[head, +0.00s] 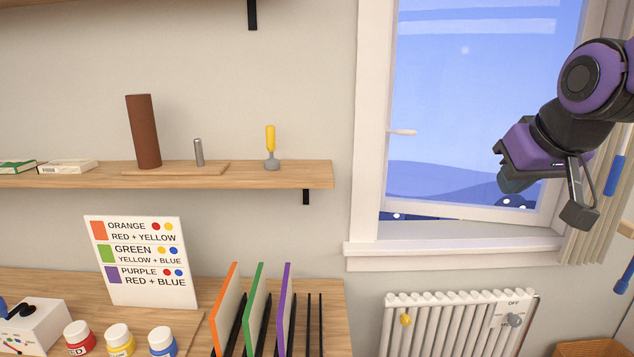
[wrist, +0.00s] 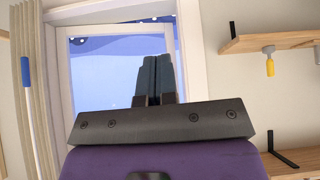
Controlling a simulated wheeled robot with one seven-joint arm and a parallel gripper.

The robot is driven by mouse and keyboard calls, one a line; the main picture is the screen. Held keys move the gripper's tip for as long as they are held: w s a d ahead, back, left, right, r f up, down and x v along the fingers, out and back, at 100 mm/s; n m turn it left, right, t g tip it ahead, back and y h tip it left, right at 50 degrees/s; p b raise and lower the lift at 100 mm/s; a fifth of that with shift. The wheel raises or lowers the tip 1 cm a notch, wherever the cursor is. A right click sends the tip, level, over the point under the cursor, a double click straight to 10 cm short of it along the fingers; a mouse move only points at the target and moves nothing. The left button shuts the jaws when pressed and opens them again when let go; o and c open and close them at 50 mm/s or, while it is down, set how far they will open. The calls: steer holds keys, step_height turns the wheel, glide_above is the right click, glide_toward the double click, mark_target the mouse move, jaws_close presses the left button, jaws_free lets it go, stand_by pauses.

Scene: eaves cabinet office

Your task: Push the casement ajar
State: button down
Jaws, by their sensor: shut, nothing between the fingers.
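The casement (head: 470,211) is a pale framed sash with a blue view through its glass, set in a white window frame (head: 372,120) at the right of the head view. Its small white handle (head: 402,132) is on its left side. A blue strip shows below and beside the sash on that side, so it stands slightly outward from the frame. The wrist view, upside down, shows the sash (wrist: 66,75) too. My gripper (head: 508,182) is shut and empty, in front of the pane's lower right part. Its fingers (wrist: 158,62) point at the window; I cannot tell whether they touch it.
A sill (head: 450,248) and a white radiator (head: 455,325) are below the window. A shelf (head: 290,175) with a brown cylinder and a yellow-handled tool is at left. A curtain (head: 590,235) hangs at right. A desk with paint jars and coloured panels is lower left.

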steer(key=s+d+f+g, duration=0.1)
steer(key=s+f, duration=0.1)
steer(key=s, duration=0.5)
steer(key=s+d+f+g, duration=0.1)
steer(key=s+f, duration=0.1)
steer(key=s, duration=0.5)
steer(key=shift+m, duration=0.4)
